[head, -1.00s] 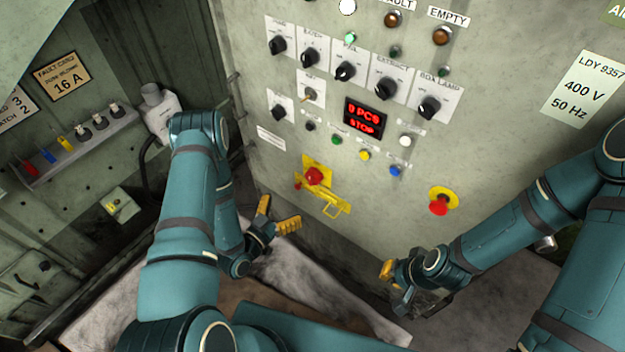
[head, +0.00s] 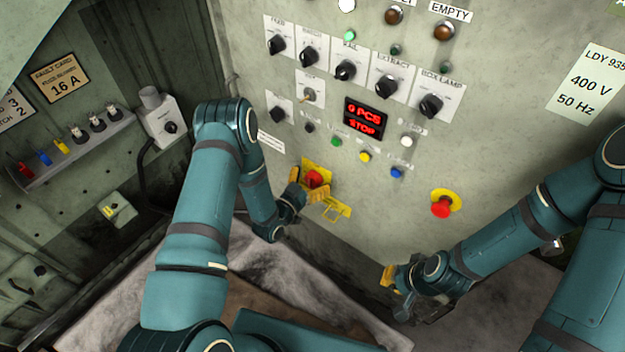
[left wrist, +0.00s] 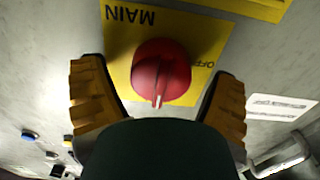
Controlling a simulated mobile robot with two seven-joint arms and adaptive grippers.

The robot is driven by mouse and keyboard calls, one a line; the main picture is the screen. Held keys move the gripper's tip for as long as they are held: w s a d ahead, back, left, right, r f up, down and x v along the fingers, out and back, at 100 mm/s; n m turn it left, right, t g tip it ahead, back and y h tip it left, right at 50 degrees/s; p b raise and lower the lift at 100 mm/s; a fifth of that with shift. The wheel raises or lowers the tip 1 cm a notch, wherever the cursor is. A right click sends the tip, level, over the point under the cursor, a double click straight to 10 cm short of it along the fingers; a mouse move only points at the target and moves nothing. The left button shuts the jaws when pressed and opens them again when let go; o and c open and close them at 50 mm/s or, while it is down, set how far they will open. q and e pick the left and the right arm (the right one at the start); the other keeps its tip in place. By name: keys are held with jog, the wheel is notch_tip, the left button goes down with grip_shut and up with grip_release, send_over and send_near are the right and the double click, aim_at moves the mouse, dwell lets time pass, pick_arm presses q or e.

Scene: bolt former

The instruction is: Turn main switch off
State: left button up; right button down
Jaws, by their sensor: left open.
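The main switch is a red rotary knob (head: 315,178) on a yellow plate (head: 308,165), low on the grey control panel. In the left wrist view the red knob (left wrist: 160,74) sits on the yellow plate (left wrist: 200,38), which reads MAIN and OFF. A pale mark on the knob points toward the bottom of that view. My left gripper (head: 308,190) is open in front of the knob. In the left wrist view its yellow-padded fingers (left wrist: 160,100) stand on either side of the knob, apart from it. My right gripper (head: 392,285) is low at the right, away from the switch; its opening is unclear.
A red emergency button (head: 443,207) is to the right. Selector knobs, coloured buttons and a red display (head: 365,117) reading "0 PCS STOP" are above. A grey switch box (head: 162,120) stands at left.

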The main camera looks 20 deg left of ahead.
pick_arm(q)
jog(key=shift+w, duration=0.1)
jog(key=c, duration=1.2)
jog(key=shift+n, duration=0.4)
jog(key=n, duration=0.3)
jog(key=shift+a+f+n, duration=0.1)
jog(key=shift+a+n, duration=0.05)
jog(key=shift+n, duration=0.25)
jog(key=n, duration=0.4)
jog(key=shift+n, duration=0.3)
jog(key=n, duration=0.4)
jog(key=shift+a+f, duration=0.1)
jog(key=shift+f, duration=0.05)
jog(key=n, duration=0.4)
jog(key=shift+n, duration=0.3)
jog(key=shift+f, duration=0.1)
